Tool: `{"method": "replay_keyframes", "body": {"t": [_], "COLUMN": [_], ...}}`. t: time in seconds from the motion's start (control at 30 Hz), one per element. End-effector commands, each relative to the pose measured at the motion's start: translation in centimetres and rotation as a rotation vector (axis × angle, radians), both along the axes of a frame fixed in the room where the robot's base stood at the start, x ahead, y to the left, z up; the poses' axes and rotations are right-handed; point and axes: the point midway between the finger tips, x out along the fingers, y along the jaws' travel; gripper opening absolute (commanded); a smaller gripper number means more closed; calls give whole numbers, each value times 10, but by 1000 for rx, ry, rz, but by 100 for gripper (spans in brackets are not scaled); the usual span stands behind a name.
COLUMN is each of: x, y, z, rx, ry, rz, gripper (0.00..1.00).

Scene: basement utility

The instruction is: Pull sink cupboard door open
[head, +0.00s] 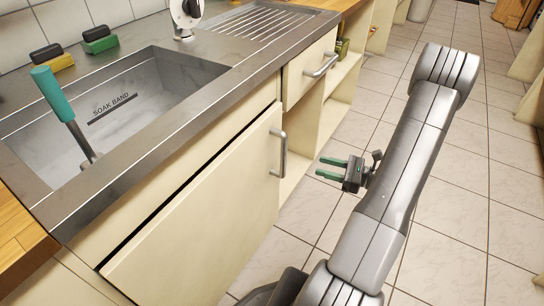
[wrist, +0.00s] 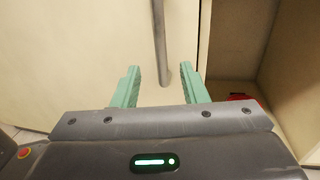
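The sink cupboard door (head: 205,215) is a cream panel under the sink, and it stands slightly ajar, with a dark gap along its top edge. Its vertical metal bar handle (head: 281,153) is near the door's right edge. My gripper (head: 318,168) is open and empty, a little to the right of the handle and apart from it in the head view. In the wrist view, the handle (wrist: 161,45) hangs ahead between the two green fingers of my gripper (wrist: 163,88), its lower end nearest them. The door face (wrist: 75,50) fills the left of that view.
The metal sink (head: 150,100) holds a teal-handled brush (head: 55,95). A drawer with a bar handle (head: 321,66) and open shelves (head: 322,115) are right of the door. A red item (wrist: 240,98) lies in the open compartment. Tiled floor (head: 455,215) is clear at right.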

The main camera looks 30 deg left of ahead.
Motion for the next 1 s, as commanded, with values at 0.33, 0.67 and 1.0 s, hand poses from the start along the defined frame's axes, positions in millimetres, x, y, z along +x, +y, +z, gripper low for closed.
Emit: {"method": "replay_keyframes", "body": {"t": [0.33, 0.67, 1.0], "x": [-7, -14, -16], "y": [53, 116, 136], "z": [-1, -1, 0], "rx": [3, 2, 2], "ry": [0, -1, 0], "rz": [5, 3, 0], "gripper": [39, 39, 39]}}
